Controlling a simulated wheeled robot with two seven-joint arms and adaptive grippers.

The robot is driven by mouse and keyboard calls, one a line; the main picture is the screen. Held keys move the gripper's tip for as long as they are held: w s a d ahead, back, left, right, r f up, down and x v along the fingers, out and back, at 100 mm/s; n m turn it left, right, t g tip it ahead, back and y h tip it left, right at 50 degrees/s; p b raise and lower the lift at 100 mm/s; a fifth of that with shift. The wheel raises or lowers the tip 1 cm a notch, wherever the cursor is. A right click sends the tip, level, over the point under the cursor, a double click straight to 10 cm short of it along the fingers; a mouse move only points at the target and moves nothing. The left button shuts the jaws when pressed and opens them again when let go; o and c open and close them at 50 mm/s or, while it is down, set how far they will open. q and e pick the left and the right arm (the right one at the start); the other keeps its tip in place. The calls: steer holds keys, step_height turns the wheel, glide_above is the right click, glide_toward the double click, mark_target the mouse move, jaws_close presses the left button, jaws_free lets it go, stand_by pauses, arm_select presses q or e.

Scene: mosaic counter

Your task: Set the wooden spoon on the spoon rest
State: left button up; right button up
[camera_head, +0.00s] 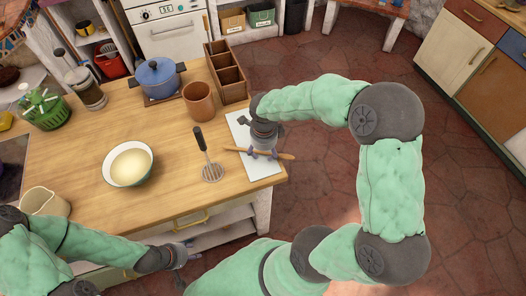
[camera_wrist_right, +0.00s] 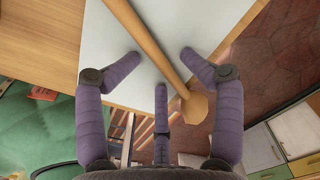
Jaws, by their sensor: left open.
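The wooden spoon (camera_head: 285,156) shows as a long wooden stick across a white board (camera_head: 265,171) at the counter's right edge. In the right wrist view the wooden spoon (camera_wrist_right: 151,40) runs slantwise, its rounded end over the board's edge. Whether it touches the board I cannot tell. My right gripper (camera_head: 262,150) is right over it. In the wrist view the fingers of my right gripper (camera_wrist_right: 161,62) stand apart, with the stick between them and gaps on both sides. My left gripper (camera_head: 188,251) is open and empty beyond the counter's front edge. I cannot pick out a separate spoon rest.
A bowl (camera_head: 130,166), a brown cup (camera_head: 199,101), a blue pot (camera_head: 157,79) and a wooden divided box (camera_head: 229,82) stand on the counter. The middle front of the counter is clear.

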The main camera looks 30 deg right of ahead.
steer(key=shift+s+a+f, duration=0.15)
steer(key=shift+s+f, duration=0.3)
steer(key=shift+s, duration=0.1)
steer(key=shift+r+p, duration=0.45)
steer(key=shift+p, duration=0.1)
step_height(320, 180, up, 13)
steer(key=p, duration=0.3)
steer(key=shift+w, duration=0.25)
steer(key=shift+f, duration=0.1)
